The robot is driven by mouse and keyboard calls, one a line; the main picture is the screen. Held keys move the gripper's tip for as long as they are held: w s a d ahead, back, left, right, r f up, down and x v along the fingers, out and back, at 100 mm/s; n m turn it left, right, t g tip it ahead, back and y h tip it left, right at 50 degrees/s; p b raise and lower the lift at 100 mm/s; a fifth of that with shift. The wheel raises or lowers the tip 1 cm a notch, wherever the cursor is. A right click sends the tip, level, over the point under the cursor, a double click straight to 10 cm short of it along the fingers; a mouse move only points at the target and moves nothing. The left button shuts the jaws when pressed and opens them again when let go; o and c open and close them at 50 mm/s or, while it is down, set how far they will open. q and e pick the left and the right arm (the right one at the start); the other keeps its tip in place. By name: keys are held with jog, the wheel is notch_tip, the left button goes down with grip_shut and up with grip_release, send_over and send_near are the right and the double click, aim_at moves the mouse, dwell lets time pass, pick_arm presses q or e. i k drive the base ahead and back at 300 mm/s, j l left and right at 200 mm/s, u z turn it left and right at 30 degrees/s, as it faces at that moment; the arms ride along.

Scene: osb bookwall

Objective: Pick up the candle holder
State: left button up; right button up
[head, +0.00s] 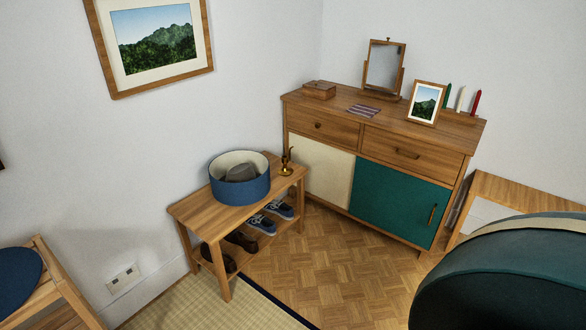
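A small brass candle holder (286,170) stands upright near the right end of a low wooden bench (193,212). It has a round base and a thin stem rising from it. A blue round box (240,190) stands just left of it on the same bench, with a grey item inside. Neither of my grippers is in view.
A wooden sideboard (438,139) stands to the right, holding a mirror (383,67), a framed picture (425,102), a box (319,90) and three candles (461,98). Shoes (262,224) sit on the bench's lower shelf. A large dark teal rounded object (510,275) blocks the lower right. Parquet floor (330,260) is clear.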

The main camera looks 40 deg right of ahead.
aim_at(284, 170)
jog(key=i+l+z, duration=0.2)
jog(key=l+z, duration=0.25)
jog(key=i+l+z, duration=0.2)
jog(key=z, duration=0.2)
jog(key=i+l+z, duration=0.15)
jog(key=i+l, duration=0.3)
jog(key=i+l+z, duration=0.15)
jog(key=i+l, duration=0.25)
jog(key=i, duration=0.25)
jog(key=i+l, duration=0.15)
jog(key=i, duration=0.35)
jog(key=i+l, duration=0.1)
jog(key=i, duration=0.4)
jog(key=i+l, duration=0.15)
jog(key=i, duration=0.35)
